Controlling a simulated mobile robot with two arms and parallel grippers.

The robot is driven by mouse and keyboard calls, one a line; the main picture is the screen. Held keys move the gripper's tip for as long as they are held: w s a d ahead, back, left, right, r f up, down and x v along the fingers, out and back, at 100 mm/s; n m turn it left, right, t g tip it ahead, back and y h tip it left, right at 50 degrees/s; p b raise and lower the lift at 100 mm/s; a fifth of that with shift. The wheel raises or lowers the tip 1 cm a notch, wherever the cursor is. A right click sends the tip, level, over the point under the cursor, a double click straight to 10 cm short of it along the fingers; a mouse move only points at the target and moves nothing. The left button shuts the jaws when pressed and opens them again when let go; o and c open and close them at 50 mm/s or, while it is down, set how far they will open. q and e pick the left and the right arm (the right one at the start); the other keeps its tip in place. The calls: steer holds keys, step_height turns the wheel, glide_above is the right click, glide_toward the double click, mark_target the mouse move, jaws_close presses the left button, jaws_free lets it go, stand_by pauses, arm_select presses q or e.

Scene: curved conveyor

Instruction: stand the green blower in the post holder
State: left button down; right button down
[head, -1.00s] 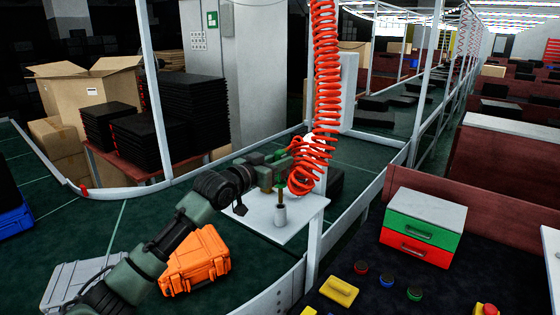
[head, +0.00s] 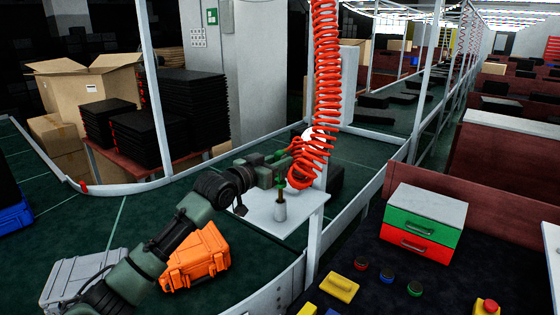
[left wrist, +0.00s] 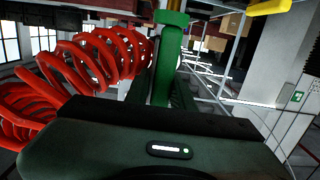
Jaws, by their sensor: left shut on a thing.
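The green blower (head: 282,184) is upright at the small white table, its thin lower end pointing down at the mouth of the grey post holder (head: 280,212). The lower end appears to be in the holder's mouth, but the depth is hard to tell. My left gripper (head: 280,167) is shut on the blower, above the holder. In the left wrist view the green blower (left wrist: 167,60) stands between the fingers, which are mostly hidden by the dark gripper body. My right gripper is not in view.
The red coiled hose (head: 325,90) hangs close beside my left gripper and partly hides it. The white table (head: 300,222) is otherwise mostly clear. An orange case (head: 197,262) lies on the conveyor below my left arm. A metal post (head: 316,245) stands right of the table.

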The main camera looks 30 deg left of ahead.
mark_target(280, 178)
arm_select(q)
steer(key=shift+f+b, duration=1.45)
steer(key=shift+f, duration=1.15)
steer(key=c, duration=1.2)
jaws_free()
steer(key=shift+o, duration=0.4)
steer(key=shift+s+f, duration=0.1)
steer(key=shift+s, duration=0.15)
steer(key=s+b, duration=0.3)
steer(key=s, duration=0.4)
steer(key=shift+s+a+r, duration=0.15)
steer(key=shift+a+r, duration=0.1)
steer(key=shift+r, duration=0.15)
